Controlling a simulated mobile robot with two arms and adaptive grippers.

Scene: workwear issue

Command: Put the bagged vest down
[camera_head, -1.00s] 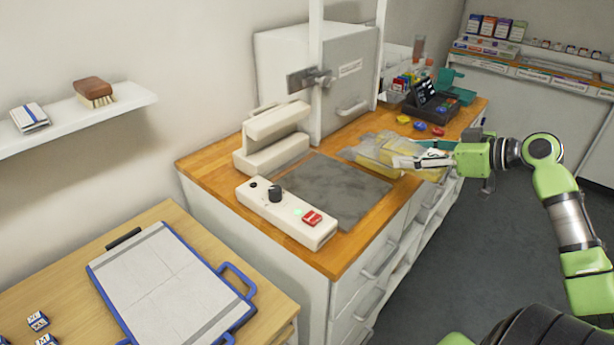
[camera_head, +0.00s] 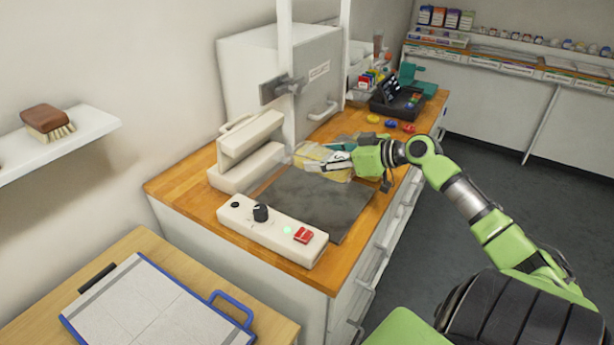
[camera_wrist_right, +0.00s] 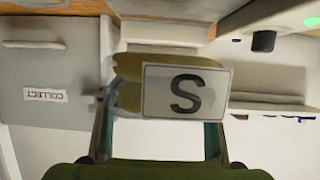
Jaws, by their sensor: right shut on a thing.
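The bagged vest (camera_head: 335,176) is yellow in a clear bag. My right gripper (camera_head: 325,162) is shut on it and holds it at the back edge of the grey mat (camera_head: 310,205). I cannot tell whether the bag touches the surface. In the right wrist view the yellow bag (camera_wrist_right: 128,97) shows between the fingers (camera_wrist_right: 158,135), with a pale label (camera_wrist_right: 215,105) marked S. The gripper hides part of the bag. My left gripper is not in view.
A cream two-bar device (camera_head: 245,165) stands left of the mat. A control box (camera_head: 270,232) with knob and red switch lies in front. A grey cabinet (camera_head: 250,85) and a black tray (camera_head: 390,105) stand behind.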

